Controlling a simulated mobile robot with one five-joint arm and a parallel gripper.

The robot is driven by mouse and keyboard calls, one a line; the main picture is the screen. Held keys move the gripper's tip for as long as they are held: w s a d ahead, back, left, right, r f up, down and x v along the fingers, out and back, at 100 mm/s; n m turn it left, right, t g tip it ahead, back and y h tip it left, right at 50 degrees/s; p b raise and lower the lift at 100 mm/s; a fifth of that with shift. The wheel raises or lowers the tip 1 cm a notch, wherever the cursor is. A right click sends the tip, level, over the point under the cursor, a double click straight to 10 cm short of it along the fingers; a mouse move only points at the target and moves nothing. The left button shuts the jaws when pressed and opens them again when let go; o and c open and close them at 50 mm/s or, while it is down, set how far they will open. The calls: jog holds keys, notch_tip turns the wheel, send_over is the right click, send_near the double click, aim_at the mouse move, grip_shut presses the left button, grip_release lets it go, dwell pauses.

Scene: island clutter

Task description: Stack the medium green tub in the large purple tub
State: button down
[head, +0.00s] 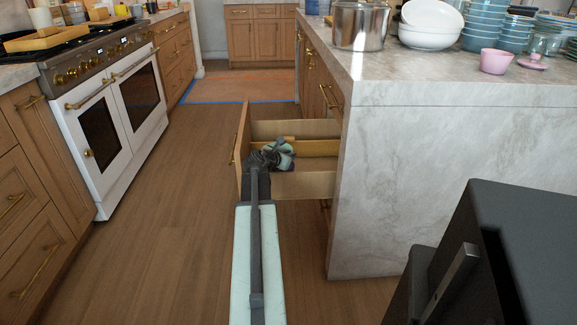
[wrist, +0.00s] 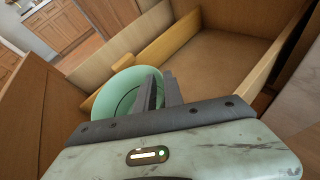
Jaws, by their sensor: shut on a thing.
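A round pale green tub (wrist: 112,97) is at my gripper (wrist: 160,90) in the wrist view. My gripper is shut on its rim, and the fingers hide part of it. In the head view my gripper (head: 272,156) is over the open drawer, and the green of the tub shows only in small part behind the fingers. No clearly purple large tub is in view. A small pink tub (head: 495,62) stands on the island top at the right; I cannot tell whether it is the purple one.
The open drawer (head: 305,186) sticks out from the island, with a yellowish wooden piece (wrist: 168,38) inside. The island top (head: 400,88) holds a steel pot (head: 360,27), white bowls (head: 430,37) and stacked blue bowls (head: 484,28). A white stove (head: 110,100) stands left. The floor between is clear.

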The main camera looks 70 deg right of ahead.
jog(key=shift+f+b, duration=0.55)
jog(key=shift+f, duration=0.7)
jog(key=c, duration=1.4)
grip_release()
jog(key=shift+c, duration=0.2)
jog(key=shift+r+p, duration=0.9)
jog(key=p+v, duration=0.4)
jog(key=v, duration=0.8)
jog(key=shift+f, duration=0.3)
